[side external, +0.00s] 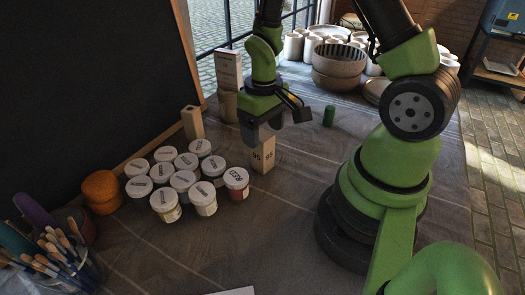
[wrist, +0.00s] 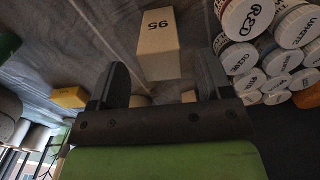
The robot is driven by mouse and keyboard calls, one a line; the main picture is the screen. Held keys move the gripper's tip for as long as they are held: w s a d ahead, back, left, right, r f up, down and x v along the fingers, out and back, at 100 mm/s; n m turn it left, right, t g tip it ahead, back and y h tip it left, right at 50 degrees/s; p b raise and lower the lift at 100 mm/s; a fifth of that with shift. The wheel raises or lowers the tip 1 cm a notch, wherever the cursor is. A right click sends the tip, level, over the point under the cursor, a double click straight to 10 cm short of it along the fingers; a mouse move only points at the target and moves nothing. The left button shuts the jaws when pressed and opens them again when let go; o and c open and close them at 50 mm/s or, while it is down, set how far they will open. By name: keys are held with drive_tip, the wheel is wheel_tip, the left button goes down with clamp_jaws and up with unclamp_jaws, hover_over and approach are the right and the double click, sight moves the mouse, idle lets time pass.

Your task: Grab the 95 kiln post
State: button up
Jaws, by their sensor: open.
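The 95 kiln post (side external: 263,154) is a pale tan block standing upright on the table, just right of the red-labelled jar. Its number 95 also reads upside down on the post in the wrist view (wrist: 158,52). My gripper (side external: 262,133) is open, right above or beside the top of the post in the side view. In the wrist view my gripper's dark fingers (wrist: 166,85) are spread, with the post between and beyond them, and I see no contact. The fingertips are partly hidden by the arm in the side view.
Several white-lidded jars (side external: 184,182) stand close left of the post. Another tan post (side external: 192,122) stands behind them, near taller blocks (side external: 229,72). A green cylinder (side external: 329,116) stands to the right. Bowls (side external: 338,66) fill the back. A brush cup (side external: 70,262) stands front left.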

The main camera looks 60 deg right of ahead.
sight(262, 148)
drive_tip(key=shift+w+f, duration=0.1)
drive_tip(key=shift+f, duration=2.65)
drive_tip(key=c, duration=1.2)
drive_tip(key=shift+r, duration=0.1)
